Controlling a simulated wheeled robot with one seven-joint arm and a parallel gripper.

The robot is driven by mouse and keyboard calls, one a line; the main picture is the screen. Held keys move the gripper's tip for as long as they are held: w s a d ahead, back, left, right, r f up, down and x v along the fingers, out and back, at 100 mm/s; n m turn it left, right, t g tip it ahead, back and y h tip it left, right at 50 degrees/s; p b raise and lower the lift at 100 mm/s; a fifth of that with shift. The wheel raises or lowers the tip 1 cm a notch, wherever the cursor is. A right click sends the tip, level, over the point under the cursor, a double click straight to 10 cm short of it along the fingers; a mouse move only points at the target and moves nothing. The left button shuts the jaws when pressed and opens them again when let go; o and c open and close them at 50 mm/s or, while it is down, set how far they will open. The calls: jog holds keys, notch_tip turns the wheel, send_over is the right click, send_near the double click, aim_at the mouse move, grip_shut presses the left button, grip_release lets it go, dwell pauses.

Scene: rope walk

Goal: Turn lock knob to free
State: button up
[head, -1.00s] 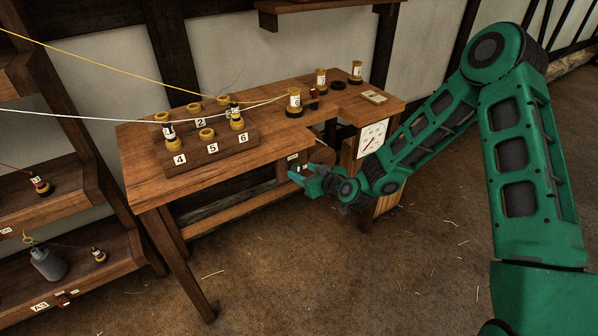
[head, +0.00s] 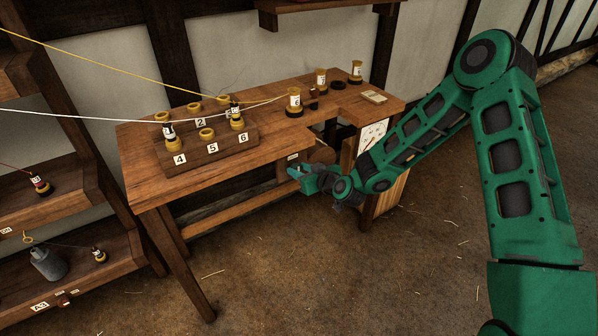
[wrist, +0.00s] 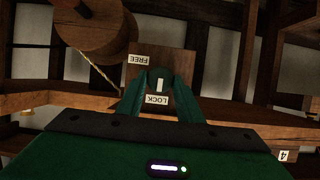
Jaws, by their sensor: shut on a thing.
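The lock knob (wrist: 159,74) is a small dark round knob on a wooden plate in the wrist view. A white mark on it points to the LOCK label (wrist: 157,100). The FREE label (wrist: 139,59) is on the knob's other side, up and to the left. Both labels appear upside down. My gripper (wrist: 160,82) has its green fingers on either side of the knob, shut on it. In the head view my gripper (head: 301,173) is at the bench's front edge, and the knob itself cannot be made out there.
A wooden drum (wrist: 95,35) with a rope hangs close to the knob in the wrist view. The workbench (head: 150,190) carries a numbered bobbin block (head: 215,153) and several spools. Shelves stand at the left.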

jog(key=shift+m+y, duration=0.3)
jog(key=m+y, duration=0.1)
jog(key=m, duration=0.1)
jog(key=m+g+y, duration=0.1)
jog(key=shift+w+d+f+m, duration=0.1)
jog(key=shift+w+d+m, duration=0.05)
jog(key=shift+d+m, duration=0.2)
jog(key=m+y, duration=0.2)
jog(key=shift+w+d+f+m+g, duration=0.1)
jog(key=shift+m+g, duration=0.25)
jog(key=shift+g, duration=0.05)
jog(key=m, duration=0.1)
jog(key=m+y, duration=0.1)
jog(key=shift+d+f+m, duration=0.1)
jog(key=shift+f+m, duration=0.1)
jog(key=shift+m, duration=0.2)
jog(key=m, duration=0.1)
jog(key=m+y, duration=0.1)
jog(key=m, duration=0.1)
jog(key=m+y, duration=0.1)
jog(key=shift+w+d+f+m+t, duration=0.1)
jog(key=shift+f+m+t, duration=0.2)
jog(key=shift+t, duration=0.1)
jog(key=shift+f+m+t+y, duration=0.2)
jog(key=shift+m+t+y, duration=0.25)
jog(key=shift+m, duration=1.05)
jog(key=o, duration=1)
jog(key=shift+o, duration=0.2)
